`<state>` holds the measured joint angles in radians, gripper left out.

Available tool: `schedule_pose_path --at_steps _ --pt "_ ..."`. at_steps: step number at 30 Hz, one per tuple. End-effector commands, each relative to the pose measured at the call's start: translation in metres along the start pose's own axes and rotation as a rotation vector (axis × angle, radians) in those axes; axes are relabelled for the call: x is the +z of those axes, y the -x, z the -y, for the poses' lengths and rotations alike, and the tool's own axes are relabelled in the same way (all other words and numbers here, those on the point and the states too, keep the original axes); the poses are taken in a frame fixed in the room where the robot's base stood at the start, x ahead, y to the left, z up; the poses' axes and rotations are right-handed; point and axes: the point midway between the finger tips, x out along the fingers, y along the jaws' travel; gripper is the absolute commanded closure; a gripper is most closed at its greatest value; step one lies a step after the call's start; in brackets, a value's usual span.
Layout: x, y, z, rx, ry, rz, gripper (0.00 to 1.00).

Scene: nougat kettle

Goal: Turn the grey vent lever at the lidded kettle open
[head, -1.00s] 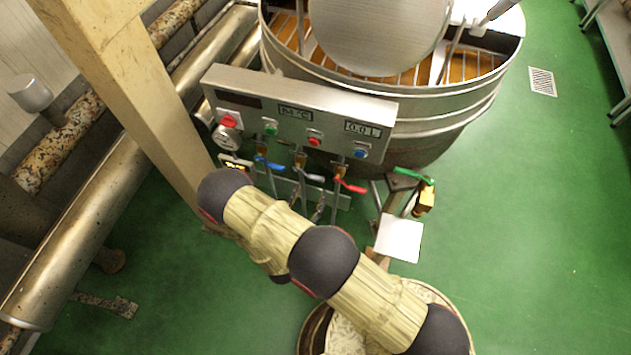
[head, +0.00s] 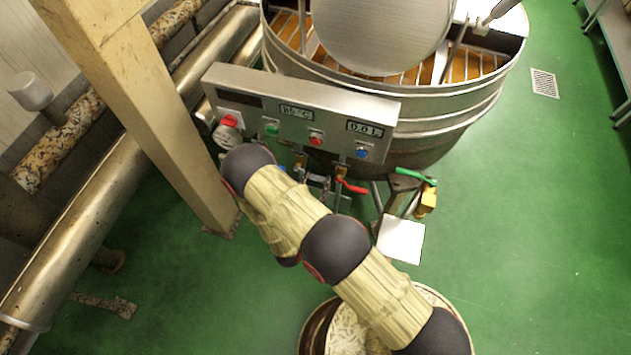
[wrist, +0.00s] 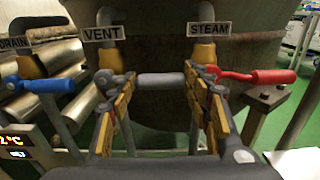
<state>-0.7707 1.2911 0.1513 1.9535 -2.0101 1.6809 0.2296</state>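The grey vent lever (wrist: 160,80) lies level below the VENT label (wrist: 103,33) in the wrist view, its pivot at the left. My gripper (wrist: 161,82) is open, with one yellow-and-black finger toward each end of the lever handle. The handle spans the gap between the fingertips; I cannot tell whether either finger touches it. The lidded kettle (head: 410,128) stands behind the valves, and its curved wall (wrist: 160,45) fills the back of the wrist view. In the head view my arm hides the gripper and most of the vent valve.
The red steam lever (wrist: 255,76) is close right of my right finger. The blue drain lever (wrist: 45,84) is at the left. In the head view, a control panel (head: 300,90) overhangs the valves, a beige post (head: 150,110) stands left, and a green-handled valve (head: 415,176) is right.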

Motion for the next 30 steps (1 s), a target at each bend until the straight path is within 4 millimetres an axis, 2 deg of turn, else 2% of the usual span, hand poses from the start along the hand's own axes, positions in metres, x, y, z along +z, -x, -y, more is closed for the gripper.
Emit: schedule_pose_path --at_steps 24,30 --pt "0.0 0.0001 0.0 0.0 0.0 0.0 0.99" --pt "-0.0002 0.0004 -0.0003 0.0 -0.002 0.0 1.0"
